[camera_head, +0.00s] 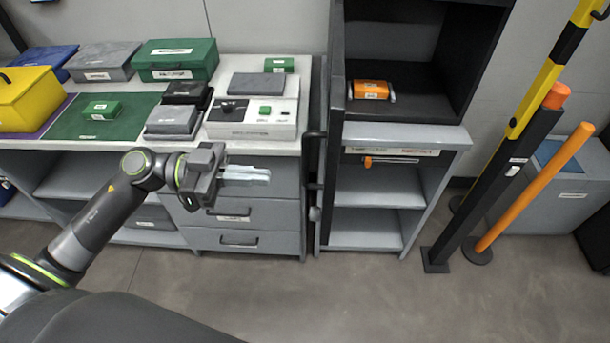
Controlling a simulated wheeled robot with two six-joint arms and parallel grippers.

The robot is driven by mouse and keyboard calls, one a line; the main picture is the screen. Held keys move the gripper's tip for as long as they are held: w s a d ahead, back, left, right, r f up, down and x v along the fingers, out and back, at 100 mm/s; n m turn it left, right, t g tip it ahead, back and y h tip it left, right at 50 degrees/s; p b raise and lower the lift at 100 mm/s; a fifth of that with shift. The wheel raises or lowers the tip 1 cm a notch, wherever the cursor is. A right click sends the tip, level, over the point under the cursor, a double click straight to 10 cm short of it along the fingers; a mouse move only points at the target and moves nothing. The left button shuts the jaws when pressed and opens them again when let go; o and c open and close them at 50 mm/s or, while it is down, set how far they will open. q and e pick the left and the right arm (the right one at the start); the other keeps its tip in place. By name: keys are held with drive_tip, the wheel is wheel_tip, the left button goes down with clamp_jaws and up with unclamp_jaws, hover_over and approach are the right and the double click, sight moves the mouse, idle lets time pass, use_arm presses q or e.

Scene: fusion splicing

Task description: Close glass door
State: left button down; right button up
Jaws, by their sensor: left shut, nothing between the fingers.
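The dark cabinet (428,45) stands at the centre with its front open toward me. A narrow dark panel (326,190) with a black handle (313,134) stands at the cabinet's left edge, seen nearly edge-on; it looks like the door, swung open. Its glass cannot be made out from this angle. My left gripper (246,173) is shut and empty, in front of the drawers, left of the panel and apart from it. My right gripper is not in view.
An orange device (370,90) sits inside the cabinet. A white worktop (290,146) with boxes and a white device (262,110) lies to the left. A black and yellow post (495,180) and an orange pole (535,185) stand at the right. The floor (370,300) in front is clear.

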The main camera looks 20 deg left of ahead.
sight(305, 181)
use_arm(q)
drive_tip(key=shift+p+x, duration=1)
drive_tip(key=shift+x, duration=3.35)
